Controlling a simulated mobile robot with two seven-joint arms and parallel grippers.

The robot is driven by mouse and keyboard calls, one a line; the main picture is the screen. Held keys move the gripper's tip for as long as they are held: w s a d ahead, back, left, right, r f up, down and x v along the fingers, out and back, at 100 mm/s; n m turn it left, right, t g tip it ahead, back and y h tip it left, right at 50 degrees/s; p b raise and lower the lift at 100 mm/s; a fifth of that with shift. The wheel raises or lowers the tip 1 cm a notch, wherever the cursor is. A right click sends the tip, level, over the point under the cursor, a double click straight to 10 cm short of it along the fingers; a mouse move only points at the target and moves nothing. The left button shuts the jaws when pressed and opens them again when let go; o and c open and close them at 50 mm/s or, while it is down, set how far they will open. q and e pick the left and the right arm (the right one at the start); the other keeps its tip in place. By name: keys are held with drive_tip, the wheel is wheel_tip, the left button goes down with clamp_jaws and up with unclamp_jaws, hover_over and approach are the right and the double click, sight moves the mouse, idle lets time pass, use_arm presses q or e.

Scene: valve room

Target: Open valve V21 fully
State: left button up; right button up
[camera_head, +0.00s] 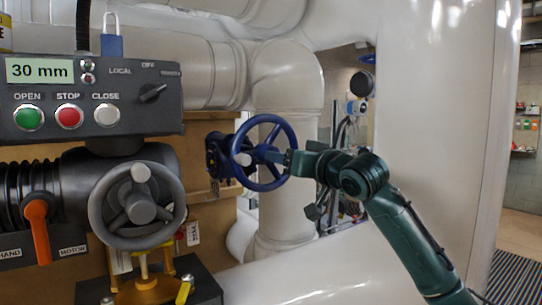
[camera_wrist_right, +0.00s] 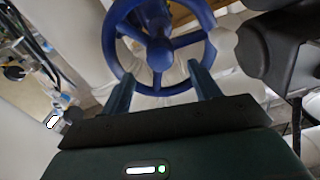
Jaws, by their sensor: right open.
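No V21 label is readable. An actuator with a grey handwheel (camera_head: 137,207) stands at left. Its grey control box (camera_head: 150,115) has a display reading 30 mm, a green OPEN, a red STOP and a white CLOSE button, and a black selector (camera_head: 152,93). An orange lever (camera_head: 38,232) hangs down by the HAND and MOTOR labels. A blue handwheel (camera_head: 292,139) is on the right; it also shows in the right wrist view (camera_wrist_right: 113,62). My right gripper (camera_head: 270,156) is open at the blue wheel, its fingers (camera_wrist_right: 160,70) apart around the near rim; contact is unclear.
Large white pipes (camera_head: 288,85) run behind and beside the wheels. A thick white column (camera_head: 430,110) stands right of the blue wheel, behind my right arm. A blue padlock (camera_head: 112,45) sits on top of the control box. A yellow-handled fitting (camera_head: 183,291) is below the grey wheel.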

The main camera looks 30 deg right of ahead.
drive_tip(key=shift+w+a+p, duration=0.15)
drive_tip(key=shift+w+p, duration=0.45)
drive_tip(key=shift+w, duration=0.95)
drive_tip(key=shift+w+a+p, duration=0.1)
drive_tip(key=shift+w+p, duration=0.5)
drive_tip(key=shift+w, duration=0.95)
drive_tip(key=shift+s+d+r, duration=0.1)
drive_tip(key=shift+d+r, duration=0.05)
drive_tip(key=shift+r, duration=0.25)
